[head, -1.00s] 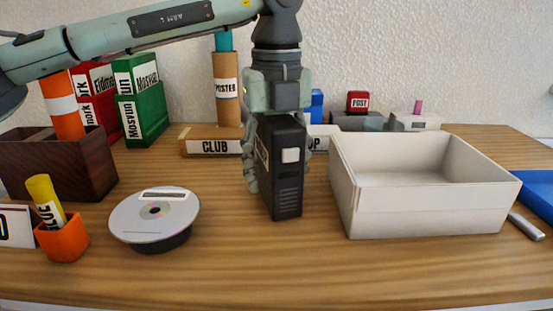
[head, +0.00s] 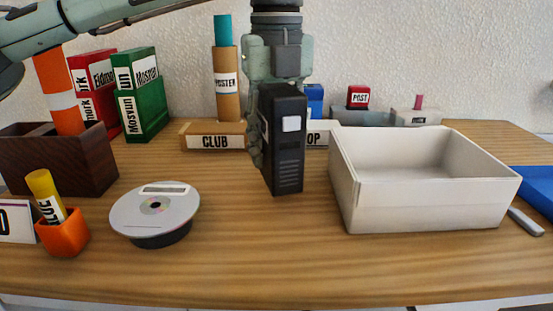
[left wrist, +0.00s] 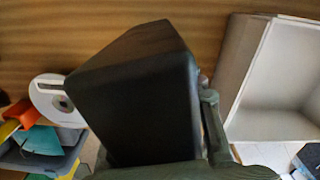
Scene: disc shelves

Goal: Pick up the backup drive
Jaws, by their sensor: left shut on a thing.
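The backup drive (head: 287,150) is a black upright box with a small white label and vent slots low on its front. My left gripper (head: 258,135) is shut on it from above, with a finger showing along its left side. The drive hangs upright over the table, left of the white bin. In the left wrist view the drive (left wrist: 150,95) fills the middle as a dark block, with a green-grey finger (left wrist: 212,125) on its right side. My right gripper is not in view.
An open white bin (head: 345,195) stands right of the drive. A disc on a black spindle (head: 160,238), an orange cup (head: 63,235) with a glue stick and a dark wooden box (head: 70,170) stand left. Signs and binders line the back. The front middle of the table (head: 260,255) is clear.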

